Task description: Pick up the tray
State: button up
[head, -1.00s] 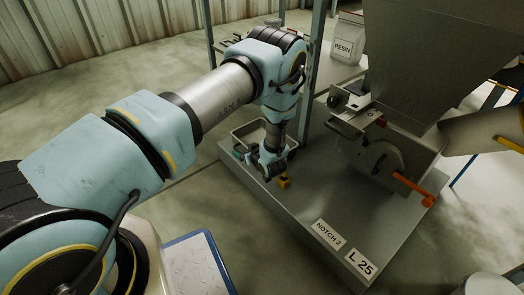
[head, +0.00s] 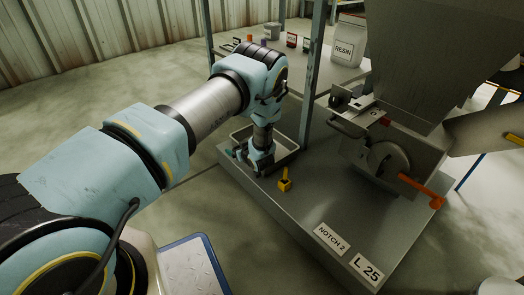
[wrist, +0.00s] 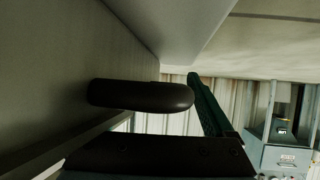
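The tray (head: 238,137) is a shallow grey container with a raised rim on the platform in the head view. My forearm and wrist hide its middle and near side. My gripper (head: 258,170) points down at the tray's near side. Its fingertips are too small and shaded to tell whether they touch the rim. In the wrist view, a dark rounded finger (wrist: 140,95) lies close beside a large grey surface, with another dark part along the bottom edge. I cannot tell whether anything is between them.
A small yellow object (head: 285,182) stands on the platform (head: 300,215), right of my gripper. The grey machine (head: 390,150) with an orange handle (head: 420,190) stands further right. A post (head: 308,90) rises behind the tray.

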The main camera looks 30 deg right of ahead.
grip_shut()
dwell(0.5)
